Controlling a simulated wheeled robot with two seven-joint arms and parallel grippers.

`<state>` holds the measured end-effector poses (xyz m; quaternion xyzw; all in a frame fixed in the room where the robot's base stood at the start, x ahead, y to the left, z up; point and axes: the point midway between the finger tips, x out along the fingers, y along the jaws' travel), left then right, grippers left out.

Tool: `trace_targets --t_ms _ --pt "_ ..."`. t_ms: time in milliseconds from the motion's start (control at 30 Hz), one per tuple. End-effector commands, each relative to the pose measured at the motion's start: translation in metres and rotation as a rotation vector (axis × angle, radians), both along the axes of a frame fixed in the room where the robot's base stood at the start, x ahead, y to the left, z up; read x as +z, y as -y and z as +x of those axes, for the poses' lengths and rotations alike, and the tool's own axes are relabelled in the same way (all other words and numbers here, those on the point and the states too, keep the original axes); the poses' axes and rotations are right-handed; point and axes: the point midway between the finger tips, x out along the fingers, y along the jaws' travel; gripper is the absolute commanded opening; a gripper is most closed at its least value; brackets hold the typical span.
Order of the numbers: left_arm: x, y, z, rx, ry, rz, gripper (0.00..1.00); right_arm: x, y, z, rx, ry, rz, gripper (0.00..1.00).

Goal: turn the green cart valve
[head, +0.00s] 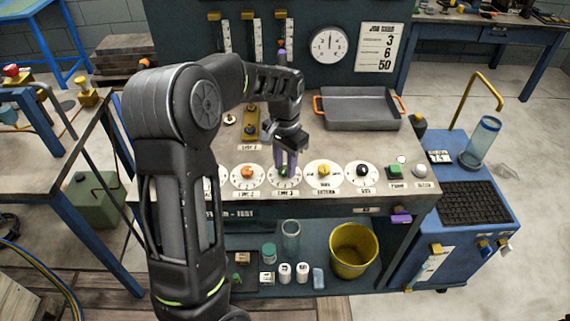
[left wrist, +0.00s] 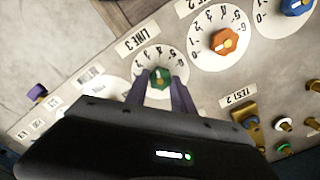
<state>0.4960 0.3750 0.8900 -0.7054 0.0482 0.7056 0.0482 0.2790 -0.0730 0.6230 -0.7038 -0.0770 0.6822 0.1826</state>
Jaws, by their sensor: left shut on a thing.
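The green valve (head: 284,174) is a small green knob on a white numbered dial, in the row on the grey bench top. In the left wrist view the green valve (left wrist: 159,78) sits in the dial beside the label LINE 3. My left gripper (head: 286,168) points down over this dial, its purple fingers on either side of the knob. My left gripper (left wrist: 160,88) is shut on the green valve, and the fingers hide part of it in the head view. My right gripper is not in view.
An orange knob (head: 248,172) is on the left dial, a yellow knob (head: 323,170) and a black knob (head: 362,170) to the right. A green button (head: 395,172) is farther right. A grey tray (head: 360,108) stands behind. A yellow bucket (head: 353,250) is below.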

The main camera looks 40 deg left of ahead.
Motion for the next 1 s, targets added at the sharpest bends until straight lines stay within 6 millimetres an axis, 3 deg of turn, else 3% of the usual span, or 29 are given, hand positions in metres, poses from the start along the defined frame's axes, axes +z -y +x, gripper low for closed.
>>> trace_targets --t_ms 267,300,533,833,1000 --pt "0.000 0.000 0.000 0.001 0.001 0.000 0.00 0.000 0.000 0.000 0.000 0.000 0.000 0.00" --pt "0.000 0.000 0.000 0.001 0.001 0.000 0.32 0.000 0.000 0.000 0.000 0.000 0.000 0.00" --pt "0.000 0.000 0.000 0.001 0.001 0.000 0.51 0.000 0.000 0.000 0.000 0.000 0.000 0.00" --pt "0.002 0.000 0.000 0.002 0.001 0.000 0.51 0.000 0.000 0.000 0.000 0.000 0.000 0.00" --pt "0.016 0.000 0.001 0.002 0.005 0.001 0.51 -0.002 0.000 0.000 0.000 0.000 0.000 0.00"
